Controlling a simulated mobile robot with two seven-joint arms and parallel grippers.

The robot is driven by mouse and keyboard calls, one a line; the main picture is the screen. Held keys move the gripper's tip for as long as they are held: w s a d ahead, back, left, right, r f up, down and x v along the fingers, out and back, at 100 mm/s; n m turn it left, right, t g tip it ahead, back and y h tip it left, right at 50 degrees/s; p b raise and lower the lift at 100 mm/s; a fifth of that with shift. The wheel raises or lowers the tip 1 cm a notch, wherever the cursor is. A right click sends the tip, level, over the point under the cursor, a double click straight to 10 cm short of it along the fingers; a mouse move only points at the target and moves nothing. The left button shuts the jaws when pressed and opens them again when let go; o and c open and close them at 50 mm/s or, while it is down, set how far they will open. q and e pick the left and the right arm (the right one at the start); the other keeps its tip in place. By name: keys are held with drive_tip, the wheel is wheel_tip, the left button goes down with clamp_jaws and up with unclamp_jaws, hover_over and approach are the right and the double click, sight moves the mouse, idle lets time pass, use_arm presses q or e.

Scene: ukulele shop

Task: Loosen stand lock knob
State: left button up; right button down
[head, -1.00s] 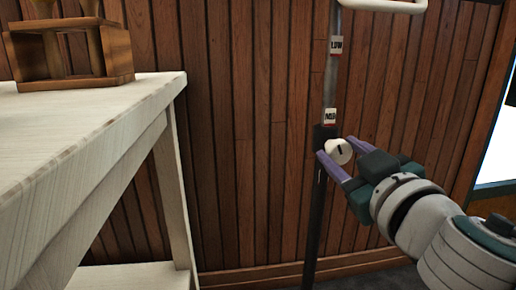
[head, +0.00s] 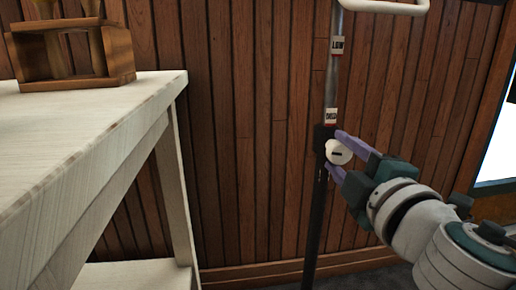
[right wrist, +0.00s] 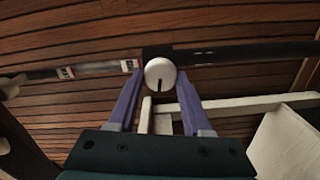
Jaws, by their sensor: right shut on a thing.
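The stand is a thin upright pole (head: 317,215), grey above and black below, with a black collar at the knob. The round white lock knob (head: 339,152) sits on the collar and bears a dark mark, now about level in the head view. In the right wrist view the knob (right wrist: 160,73) lies between the fingertips, its mark pointing along the fingers. My right gripper (head: 336,151) is shut on the knob, one purple finger above and one below it. My left gripper is not in view.
Two small labels, an upper one (head: 337,45) and a lower one (head: 331,116), sit on the pole. A white bracket (head: 385,6) is at its top. A pale table (head: 90,120) with a wooden rack (head: 75,55) stands left. A plank wall (head: 240,150) is behind.

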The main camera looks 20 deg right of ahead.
drive_tip(key=shift+n, duration=2)
drive_tip(key=shift+c, duration=1.8)
unclamp_jaws()
drive_tip(key=shift+f, duration=0.1)
drive_tip(key=b+v, duration=0.1)
drive_tip(key=v, duration=0.9)
drive_tip(key=shift+d, duration=0.1)
